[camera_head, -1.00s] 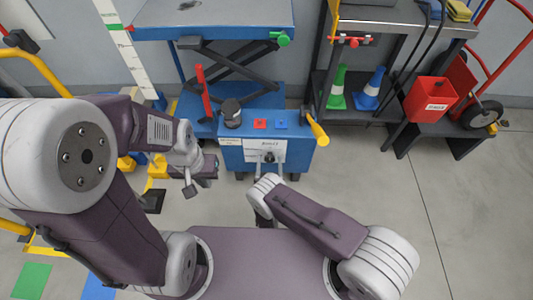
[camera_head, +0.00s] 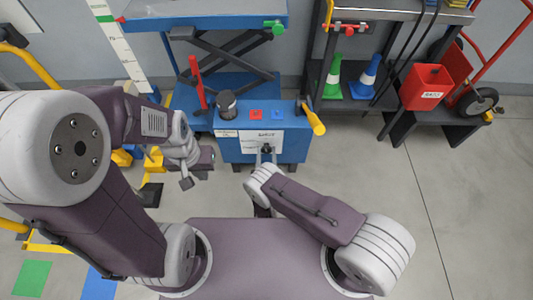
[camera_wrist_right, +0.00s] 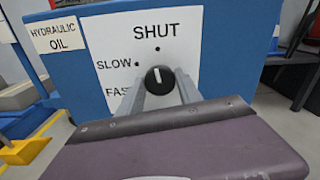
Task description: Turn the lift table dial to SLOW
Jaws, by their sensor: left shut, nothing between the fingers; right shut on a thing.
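The lift table dial (camera_wrist_right: 160,80) is a black round knob on a white label plate (camera_wrist_right: 128,45) marked SHUT, SLOW and FAST. Its white pointer line stands upright, toward the dot under SHUT. The SLOW dot is up and left of the knob, and FAST is lower left, partly hidden by a finger. My right gripper (camera_wrist_right: 162,95) is shut on the dial, one finger on each side. In the head view it reaches the front of the blue lift table control box (camera_head: 230,150). My left gripper (camera_head: 195,178) is shut and empty, left of the box and apart from it.
A HYDRAULIC OIL label (camera_wrist_right: 56,34) is left of the plate. Floor at right is clear.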

